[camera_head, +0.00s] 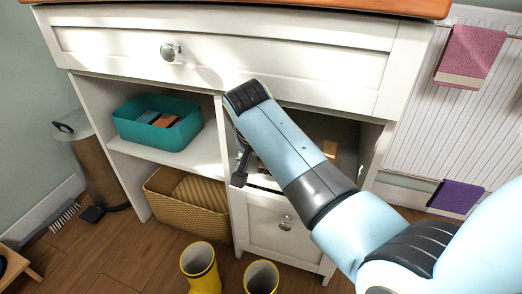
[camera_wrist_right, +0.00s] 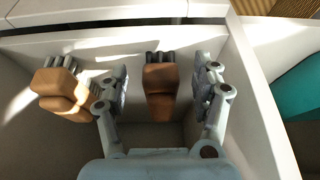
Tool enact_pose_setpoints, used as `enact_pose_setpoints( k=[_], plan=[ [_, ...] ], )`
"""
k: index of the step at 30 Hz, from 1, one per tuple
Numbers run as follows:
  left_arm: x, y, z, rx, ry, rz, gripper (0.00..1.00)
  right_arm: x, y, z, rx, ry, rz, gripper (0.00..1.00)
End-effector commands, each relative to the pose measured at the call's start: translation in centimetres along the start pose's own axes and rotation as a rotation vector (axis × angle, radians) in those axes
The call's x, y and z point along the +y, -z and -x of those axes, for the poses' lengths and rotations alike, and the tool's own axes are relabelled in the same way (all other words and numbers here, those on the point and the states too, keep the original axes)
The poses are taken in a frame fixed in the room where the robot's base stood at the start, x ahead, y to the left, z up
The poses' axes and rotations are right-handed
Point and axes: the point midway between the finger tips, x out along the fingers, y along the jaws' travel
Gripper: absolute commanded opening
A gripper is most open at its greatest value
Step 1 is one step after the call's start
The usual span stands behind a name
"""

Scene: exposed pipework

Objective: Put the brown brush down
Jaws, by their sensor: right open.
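My right gripper (camera_wrist_right: 160,88) is open inside a white cabinet compartment. In the right wrist view a brown brush (camera_wrist_right: 160,90) with dark bristles lies between its fingers, with a gap on each side. A second, similar brown brush (camera_wrist_right: 64,92) lies to the left, outside the fingers. In the head view my arm hides most of the compartment. Part of the right gripper (camera_head: 241,165) shows at its left side, and a brown piece (camera_head: 330,149) shows to the right of my arm. My left gripper is not in view.
The compartment's white side wall (camera_wrist_right: 262,100) stands close beside the gripper. A teal bin (camera_head: 158,122) sits on the neighbouring shelf, above a woven basket (camera_head: 188,203). A drawer (camera_head: 285,225) is below the compartment. Yellow boots (camera_head: 202,268) stand on the floor in front.

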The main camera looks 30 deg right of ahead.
Motion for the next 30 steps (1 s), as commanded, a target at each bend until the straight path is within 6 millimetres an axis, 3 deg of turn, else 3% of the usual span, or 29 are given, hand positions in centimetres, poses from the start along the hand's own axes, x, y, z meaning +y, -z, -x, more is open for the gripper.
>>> enact_pose_setpoints(
  k=[3,9,20,23,26,29,30],
  plan=[
    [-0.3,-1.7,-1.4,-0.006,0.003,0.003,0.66,-0.1,0.2,2.0,0.000,0.003,-0.001,0.66],
    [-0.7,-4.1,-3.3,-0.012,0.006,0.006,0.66,-0.1,0.1,3.7,0.001,0.001,0.000,0.66],
    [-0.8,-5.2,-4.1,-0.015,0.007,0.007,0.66,0.2,-0.3,4.0,-0.004,-0.002,0.009,0.66],
    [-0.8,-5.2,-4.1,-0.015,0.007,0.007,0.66,1.5,-2.0,2.0,-0.022,-0.007,0.066,0.66],
    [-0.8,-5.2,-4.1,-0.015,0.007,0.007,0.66,4.8,-6.0,-2.0,-0.063,-0.011,0.196,0.66],
    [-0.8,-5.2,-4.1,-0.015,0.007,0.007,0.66,10.2,-12.0,-6.8,-0.124,0.000,0.368,0.66],
    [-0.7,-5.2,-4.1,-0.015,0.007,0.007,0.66,12.8,-14.6,-8.5,-0.150,0.007,0.437,0.66]
  ],
)
